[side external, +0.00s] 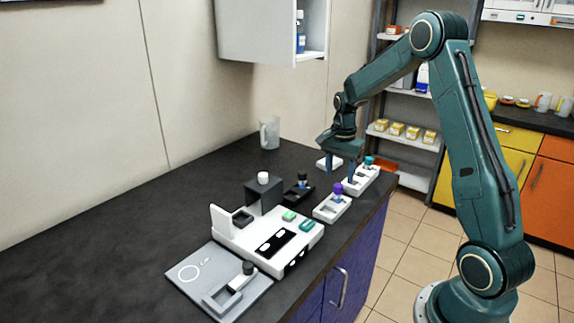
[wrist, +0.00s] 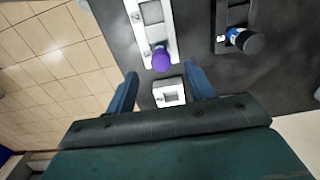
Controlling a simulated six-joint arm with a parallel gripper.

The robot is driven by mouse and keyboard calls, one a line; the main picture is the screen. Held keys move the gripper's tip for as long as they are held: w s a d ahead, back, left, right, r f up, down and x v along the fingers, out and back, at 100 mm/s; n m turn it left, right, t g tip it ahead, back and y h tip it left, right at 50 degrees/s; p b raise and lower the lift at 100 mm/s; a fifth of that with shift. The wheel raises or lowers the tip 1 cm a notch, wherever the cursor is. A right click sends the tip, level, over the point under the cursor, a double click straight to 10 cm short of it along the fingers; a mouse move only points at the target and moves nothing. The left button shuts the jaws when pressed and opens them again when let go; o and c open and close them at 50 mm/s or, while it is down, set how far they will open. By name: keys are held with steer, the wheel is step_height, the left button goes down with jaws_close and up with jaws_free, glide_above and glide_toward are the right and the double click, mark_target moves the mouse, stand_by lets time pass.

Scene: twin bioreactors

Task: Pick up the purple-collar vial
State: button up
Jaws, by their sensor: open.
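The purple-collar vial (side external: 338,188) stands upright in a white rack (side external: 327,208) near the right edge of the dark counter. In the wrist view its purple top (wrist: 161,58) shows at the end of the white rack (wrist: 151,14). My gripper (side external: 339,176) is open, with its fingers pointing down, behind the vial in the side view. In the wrist view my gripper (wrist: 160,72) has its fingertips spread, and the purple top lies just beyond and between them. Nothing is held. The vial's lower part is hidden in the rack.
A teal-topped vial (side external: 369,160) stands in another white rack (side external: 365,178) close to my gripper. A dark rack (side external: 294,196) holds a black-capped vial (wrist: 243,40). A small white block (wrist: 168,92) lies between my fingers in the wrist view. A white device (side external: 245,234) stands nearer.

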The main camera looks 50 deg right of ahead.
mark_target(339, 185)
steer(key=shift+f, duration=0.5)
steer(key=shift+f, duration=0.1)
steer(key=shift+d+f, duration=0.15)
steer(key=shift+f, duration=2.35)
steer(key=c, duration=1)
